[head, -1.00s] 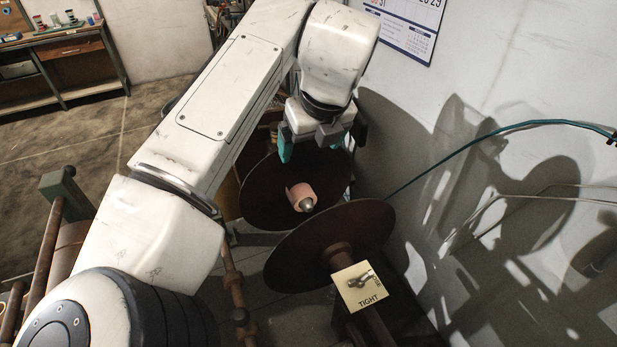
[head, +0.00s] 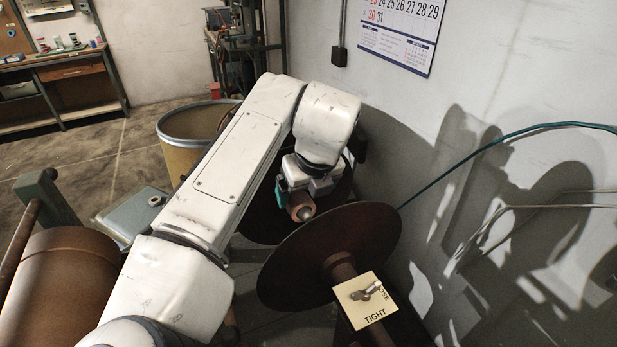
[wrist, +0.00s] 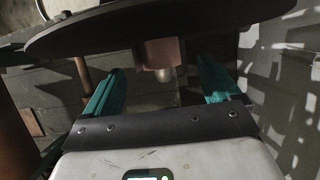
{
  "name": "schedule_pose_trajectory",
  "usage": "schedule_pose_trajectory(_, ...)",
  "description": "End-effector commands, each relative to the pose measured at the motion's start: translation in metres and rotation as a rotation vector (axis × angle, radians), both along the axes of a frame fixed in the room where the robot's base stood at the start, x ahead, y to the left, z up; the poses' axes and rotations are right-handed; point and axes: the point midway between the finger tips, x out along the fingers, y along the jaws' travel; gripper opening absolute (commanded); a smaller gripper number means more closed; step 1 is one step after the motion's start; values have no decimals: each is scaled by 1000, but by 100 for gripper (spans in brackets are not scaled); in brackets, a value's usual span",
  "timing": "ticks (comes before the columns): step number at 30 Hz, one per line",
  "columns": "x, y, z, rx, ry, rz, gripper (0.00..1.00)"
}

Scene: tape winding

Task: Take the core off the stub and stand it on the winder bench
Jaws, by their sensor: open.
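The core (head: 300,202) is a short pinkish-brown tube around the stub (head: 305,214), whose rounded metal tip sticks out of its front. A dark brown disc (head: 262,218) stands behind the core. My gripper (head: 302,188) is open at the core, with one teal finger just left of it and the other mostly hidden. In the wrist view the core (wrist: 157,53) shows between the spread fingers of my gripper (wrist: 160,68), with a gap on each side. I cannot tell which bench is the winder bench.
A teal hose (head: 480,150) crosses the wall at right. A drum (head: 195,128) stands behind my arm. A workbench (head: 70,68) stands far left.

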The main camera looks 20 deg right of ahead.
Motion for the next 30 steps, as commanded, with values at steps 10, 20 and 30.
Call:
schedule_pose_trajectory(10,17,0,-43,0,2,1,90)
schedule_pose_trajectory(20,21,0,-50,0,0,0,90)
schedule_pose_trajectory(30,20,0,-50,0,0,0,66)
